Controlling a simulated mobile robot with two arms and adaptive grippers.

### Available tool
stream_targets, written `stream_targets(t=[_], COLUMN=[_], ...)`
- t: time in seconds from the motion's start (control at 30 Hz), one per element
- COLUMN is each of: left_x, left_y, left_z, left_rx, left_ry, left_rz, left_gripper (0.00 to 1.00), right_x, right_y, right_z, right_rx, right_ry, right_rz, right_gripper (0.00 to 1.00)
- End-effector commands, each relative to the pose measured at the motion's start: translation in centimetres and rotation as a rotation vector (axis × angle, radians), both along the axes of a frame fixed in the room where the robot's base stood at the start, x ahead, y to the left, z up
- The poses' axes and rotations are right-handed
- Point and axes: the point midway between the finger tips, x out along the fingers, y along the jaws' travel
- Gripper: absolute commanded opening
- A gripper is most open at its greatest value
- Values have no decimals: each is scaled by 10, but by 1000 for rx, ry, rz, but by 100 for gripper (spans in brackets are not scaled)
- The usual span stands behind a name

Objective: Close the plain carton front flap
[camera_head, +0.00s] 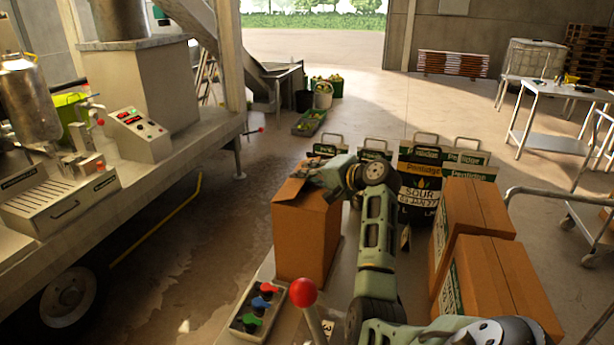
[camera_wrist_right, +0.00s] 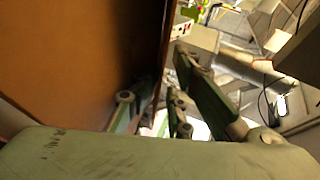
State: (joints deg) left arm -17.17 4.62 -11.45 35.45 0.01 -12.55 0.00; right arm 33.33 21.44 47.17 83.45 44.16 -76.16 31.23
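The plain carton (camera_head: 305,238) is a tall brown box standing upright on a light surface, with no label on the sides I see. A brown flap (camera_head: 288,190) slopes at the left of its top. My right gripper (camera_head: 312,176) is at the carton's top and hides part of the opening and the other flaps. In the right wrist view, a large brown cardboard panel (camera_wrist_right: 80,60) fills the left side. The fingers of my right gripper (camera_wrist_right: 165,95) are close by the panel's edge; I cannot tell whether they grip it. My left gripper is not in view.
A control box (camera_head: 258,308) with coloured buttons and a red-knobbed lever (camera_head: 303,292) stand in front of the carton. Labelled bags (camera_head: 420,180) stand behind my right arm. Two labelled cartons (camera_head: 490,275) stand at the right. The trailer bench (camera_head: 120,190) is on the left.

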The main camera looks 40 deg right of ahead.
Motion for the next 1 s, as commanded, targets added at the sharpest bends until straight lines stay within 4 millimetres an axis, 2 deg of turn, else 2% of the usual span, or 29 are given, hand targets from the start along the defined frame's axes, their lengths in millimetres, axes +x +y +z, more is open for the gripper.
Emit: stream_targets(t=[0.17, 0.4, 0.6, 1.0], left_x=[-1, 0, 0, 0], left_y=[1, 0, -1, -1], left_z=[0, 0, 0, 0], left_rx=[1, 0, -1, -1], left_ry=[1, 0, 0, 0], left_rz=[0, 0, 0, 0], left_gripper=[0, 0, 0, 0], right_x=[-12, -47, -69, -76], right_y=[-1, -3, -4, -4], right_z=[2, 16, 24, 27], right_rx=[-1, -2, -2, -1], right_ry=[5, 2, 0, -1], right_rz=[-2, -2, -2, 0], right_gripper=[21, 21, 21, 21])
